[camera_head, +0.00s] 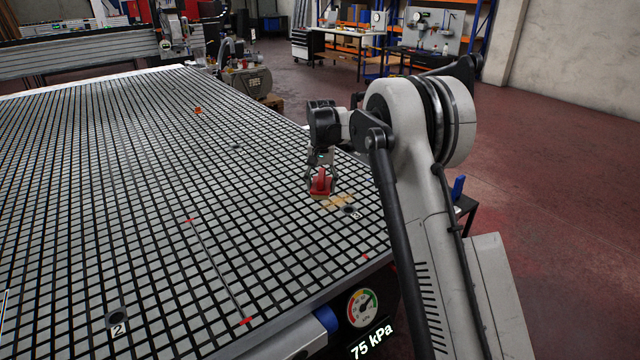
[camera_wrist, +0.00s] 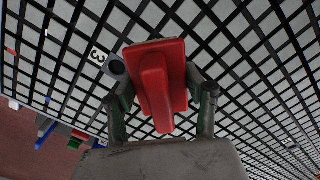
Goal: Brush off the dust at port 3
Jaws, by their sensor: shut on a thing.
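My gripper (camera_head: 320,168) is shut on a red brush (camera_head: 321,183) and holds it low over the grid table, at or just above the surface. I cannot tell if the bristles touch. In the wrist view the brush's red handle and head (camera_wrist: 155,85) sit between the fingers. Tan dust (camera_head: 338,201) lies on the grid just in front and to the right of the brush. Port 3 (camera_head: 349,209), a dark hole with a "3" label, is at the dust's right end. In the wrist view the port (camera_wrist: 117,67) shows by the brush's upper left; no dust is visible there.
The grid table (camera_head: 130,180) is mostly clear. Port 2 (camera_head: 117,317) is near the front left. A small orange-red object (camera_head: 198,111) stands farther back. A pressure gauge (camera_head: 362,307) and a "75 kPa" display (camera_head: 372,340) are at the front corner.

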